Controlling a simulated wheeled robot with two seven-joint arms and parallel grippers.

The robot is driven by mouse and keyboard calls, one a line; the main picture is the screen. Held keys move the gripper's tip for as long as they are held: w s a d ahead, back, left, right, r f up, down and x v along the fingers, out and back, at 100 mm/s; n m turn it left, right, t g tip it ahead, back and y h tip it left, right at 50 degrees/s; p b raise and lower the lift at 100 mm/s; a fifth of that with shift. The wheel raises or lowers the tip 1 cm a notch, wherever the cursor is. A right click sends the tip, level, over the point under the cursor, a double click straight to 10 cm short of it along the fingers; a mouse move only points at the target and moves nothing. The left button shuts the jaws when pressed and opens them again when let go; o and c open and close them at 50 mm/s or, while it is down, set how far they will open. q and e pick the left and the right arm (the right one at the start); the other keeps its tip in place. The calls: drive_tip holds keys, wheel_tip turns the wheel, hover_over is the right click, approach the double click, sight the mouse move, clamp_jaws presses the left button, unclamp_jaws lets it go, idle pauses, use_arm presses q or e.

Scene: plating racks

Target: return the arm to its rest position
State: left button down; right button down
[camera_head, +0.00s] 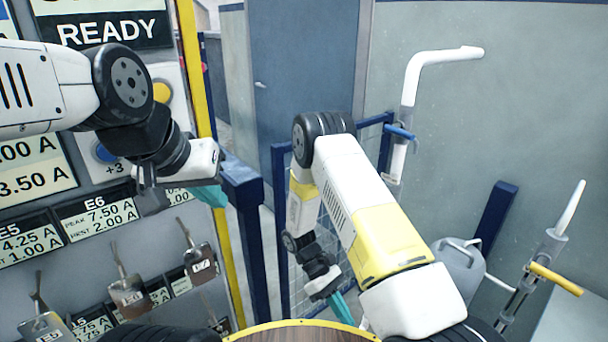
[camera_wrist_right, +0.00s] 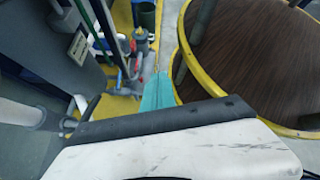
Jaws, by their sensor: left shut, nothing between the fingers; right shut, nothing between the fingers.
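My left arm comes in from the left in the head view. Its gripper (camera_head: 210,195) has teal fingers that are shut and empty, in front of the panel and close to a dark blue post. My right arm hangs down at the centre right of the head view. Its gripper (camera_head: 343,309) has teal fingers pointing down, shut and empty, just behind the rim of a round brown table (camera_head: 300,334). The right wrist view shows these fingers (camera_wrist_right: 157,92) together, pointing at the floor beside the table's yellow rim (camera_wrist_right: 183,45), apart from it.
A dark blue post (camera_head: 243,190) and mesh fence stand in the middle. A grey jug (camera_head: 458,268) and white pipes with coloured handles (camera_head: 553,279) are at the right.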

drive_tip(key=w+r+m+t+y, duration=0.2)
drive_tip(key=r+m+t+y, duration=0.1)
drive_tip(key=r, duration=0.9)
drive_tip(key=w+r+m+t+y, duration=0.2)
drive_tip(key=w+r+y, duration=0.1)
drive_tip(key=r, duration=0.9)
drive_tip(key=s+d+r+m+t+y, duration=0.1)
drive_tip(key=s+r+t, duration=0.3)
drive_tip(key=r, duration=0.5)
drive_tip(key=s+d+r+m+t+y, duration=0.1)
drive_tip(key=s+r+m+t, duration=0.3)
drive_tip(key=r, duration=0.5)
drive_tip(key=s+t, duration=0.1)
drive_tip(key=s, duration=0.1)
drive_tip(key=shift+s+d+r+m+y, duration=0.3)
drive_tip(key=shift+s+d+y, duration=0.05)
drive_tip(key=shift+s+y, duration=0.05)
drive_tip(key=shift+d, duration=0.1)
